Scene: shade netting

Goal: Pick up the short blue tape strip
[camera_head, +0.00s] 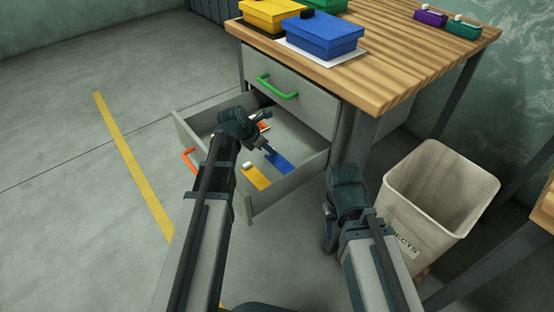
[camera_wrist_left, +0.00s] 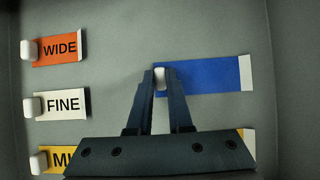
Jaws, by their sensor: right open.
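The blue tape strip (camera_head: 280,161) lies in the open drawer, with a white tab at one end. In the left wrist view the blue strip (camera_wrist_left: 205,76) runs to the right from my fingertips and ends in a white band. My left gripper (camera_head: 264,148) reaches down into the drawer. Its fingers (camera_wrist_left: 161,76) are closed against both sides of the strip's white tab. The strip looks flat on or close to the drawer floor; I cannot tell whether it is lifted. My right gripper (camera_head: 332,222) is open, outside the drawer in front of the cabinet.
A yellow strip (camera_head: 258,178) lies beside the blue one. Orange WIDE (camera_wrist_left: 60,48), white FINE (camera_wrist_left: 62,104) and yellow (camera_wrist_left: 62,158) labelled strips line the drawer's left in the wrist view. Drawer walls (camera_head: 290,191) surround them. A bin (camera_head: 431,203) stands right; boxes (camera_head: 324,36) sit on the worktop.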

